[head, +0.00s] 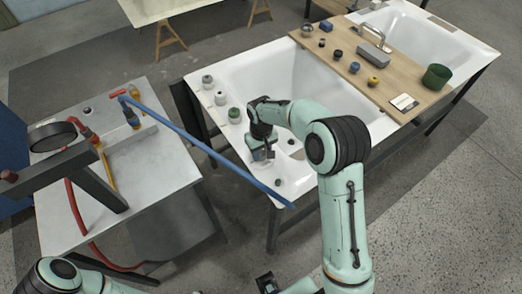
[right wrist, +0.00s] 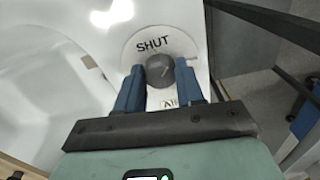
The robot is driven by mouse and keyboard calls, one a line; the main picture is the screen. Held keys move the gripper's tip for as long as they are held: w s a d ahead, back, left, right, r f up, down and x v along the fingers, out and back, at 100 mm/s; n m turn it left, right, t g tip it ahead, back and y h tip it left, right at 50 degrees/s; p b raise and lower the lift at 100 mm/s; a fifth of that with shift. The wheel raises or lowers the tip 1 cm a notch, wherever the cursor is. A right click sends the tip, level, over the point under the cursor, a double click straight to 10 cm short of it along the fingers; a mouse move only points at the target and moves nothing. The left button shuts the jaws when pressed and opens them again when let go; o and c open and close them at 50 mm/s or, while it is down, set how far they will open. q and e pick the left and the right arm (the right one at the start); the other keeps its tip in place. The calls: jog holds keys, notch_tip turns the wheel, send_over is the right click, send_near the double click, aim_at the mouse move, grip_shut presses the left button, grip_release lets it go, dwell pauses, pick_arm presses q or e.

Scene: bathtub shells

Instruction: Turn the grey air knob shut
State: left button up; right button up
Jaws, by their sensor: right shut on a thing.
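The grey air knob (right wrist: 160,68) is a round dark grey knob on a pale disc (right wrist: 136,50) on the white tub rim. The disc reads "SHUT" above the knob, and a partly covered label starting "AI" is below it. A faint light mark shows on the knob's face. My right gripper (right wrist: 172,88) has its two blue fingers on either side of the knob, shut on it. In the head view my right gripper (head: 262,152) is at the near tub's front left rim and hides the knob.
Several other knobs (head: 221,98) stand along the tub's left rim. A long blue pole (head: 215,155) runs from the grey side table (head: 165,165) to near the tub's front corner. A wooden board (head: 345,65) with small items bridges the two tubs.

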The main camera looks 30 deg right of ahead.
aim_at(261, 153)
jog(key=n, duration=0.4)
jog(key=shift+n+p, duration=0.3)
jog(key=shift+p, duration=0.1)
pick_arm(q)
jog(key=shift+w+r+p, duration=0.2)
jog(key=shift+w+r, duration=0.05)
jog(key=shift+r, duration=0.25)
jog(key=shift+w+r+p, duration=0.15)
jog(key=shift+w+r, duration=0.1)
jog(key=shift+r, duration=0.2)
pick_arm(e)
jog(key=n, duration=0.4)
jog(key=shift+d, duration=0.1)
jog(key=o, duration=1)
jog(key=shift+o, duration=0.2)
pick_arm(q)
jog(key=shift+w+r+p, duration=0.45)
jog(key=shift+r+p, duration=0.1)
jog(key=shift+r, duration=0.15)
pick_arm(e)
notch_tip(261, 153, up, 14)
jog(key=shift+f, duration=0.25)
jog(key=shift+f, duration=0.1)
